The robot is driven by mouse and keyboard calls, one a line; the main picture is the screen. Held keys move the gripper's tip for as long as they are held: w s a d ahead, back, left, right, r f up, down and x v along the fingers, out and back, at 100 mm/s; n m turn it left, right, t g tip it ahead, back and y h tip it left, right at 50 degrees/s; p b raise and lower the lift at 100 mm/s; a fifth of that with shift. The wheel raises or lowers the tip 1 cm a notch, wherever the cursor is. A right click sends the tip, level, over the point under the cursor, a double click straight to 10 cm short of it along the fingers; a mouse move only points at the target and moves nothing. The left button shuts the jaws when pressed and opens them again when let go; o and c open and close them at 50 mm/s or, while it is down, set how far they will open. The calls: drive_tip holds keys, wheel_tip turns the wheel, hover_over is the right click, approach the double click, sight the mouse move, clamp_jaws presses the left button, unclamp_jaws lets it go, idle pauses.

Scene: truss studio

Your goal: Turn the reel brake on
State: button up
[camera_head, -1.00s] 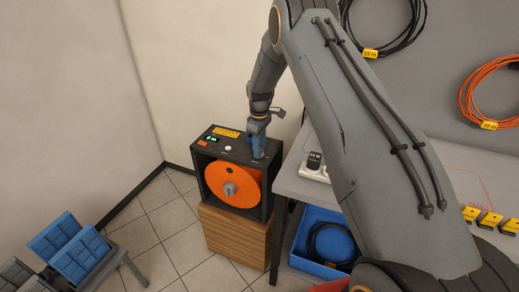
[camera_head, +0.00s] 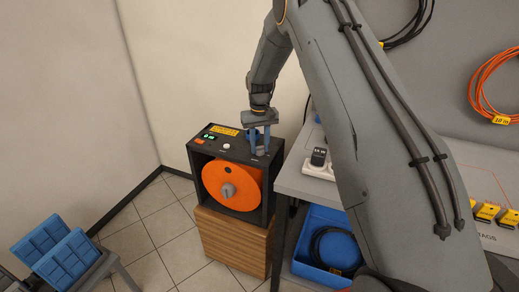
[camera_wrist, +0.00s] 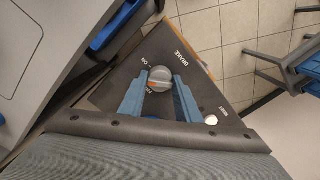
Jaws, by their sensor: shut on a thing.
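The cable reel unit is a black box (camera_head: 268,188) with an orange reel (camera_head: 232,185) in its open front. On its top panel is a grey round brake knob (camera_wrist: 158,74), with the words BRAKE, ON and OFF printed around it. My gripper (camera_head: 260,148) points down at the right part of this panel. In the wrist view, its two blue fingers (camera_wrist: 158,84) lie on either side of the knob, shut on it. A thin orange mark shows on the knob, nearest the OFF label, partly between the fingers.
The panel also has a white reset button (camera_wrist: 211,120), a green display (camera_head: 209,136) and a yellow label. The box stands on a wooden crate (camera_head: 232,240). A grey bench (camera_head: 297,178) with a blue bin (camera_head: 301,258) below is close on the right.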

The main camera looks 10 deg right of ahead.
sight(260, 147)
drive_tip(key=m+b, duration=0.1)
drive_tip(key=m, duration=0.2)
drive_tip(key=shift+m, duration=0.4)
drive_tip(key=shift+m+b, duration=0.8)
drive_tip(key=shift+m, duration=1.1)
drive_tip(key=o, duration=1.1)
drive_tip(key=shift+c, duration=0.2)
drive_tip(key=shift+r+b, duration=1)
drive_tip(key=shift+r, duration=2.95)
drive_tip(key=s+f+n, duration=0.2)
drive_tip(key=s+n, duration=0.5)
drive_tip(key=s, duration=2.8)
drive_tip(key=shift+s+t, duration=0.3)
drive_tip(key=shift+s, duration=0.05)
